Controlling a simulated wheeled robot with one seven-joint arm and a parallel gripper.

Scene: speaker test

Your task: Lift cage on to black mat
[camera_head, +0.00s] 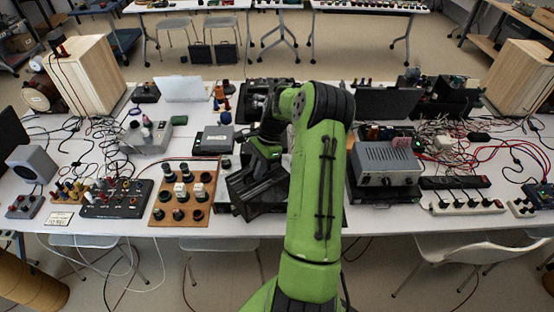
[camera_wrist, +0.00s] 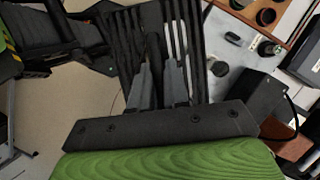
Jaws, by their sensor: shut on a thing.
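The cage (camera_head: 256,192) is a dark, slatted box near the front edge of the table, left of my green arm. In the wrist view, its long dark bars (camera_wrist: 122,42) run away from my gripper. My gripper (camera_wrist: 158,72) is shut on the cage, with its grey fingers among the bars. In the head view, my gripper (camera_head: 263,165) is above the cage and partly hidden by its own body. A dark flat patch beside and under the cage may be the black mat, but my arm hides much of it. I cannot tell whether the cage touches the surface below.
A brown board with black knobs (camera_head: 181,195) stands close left of the cage. A grey power supply (camera_head: 386,163) stands to the right of my arm. A grey box (camera_head: 213,140) is behind left. Cables and instruments crowd both table sides.

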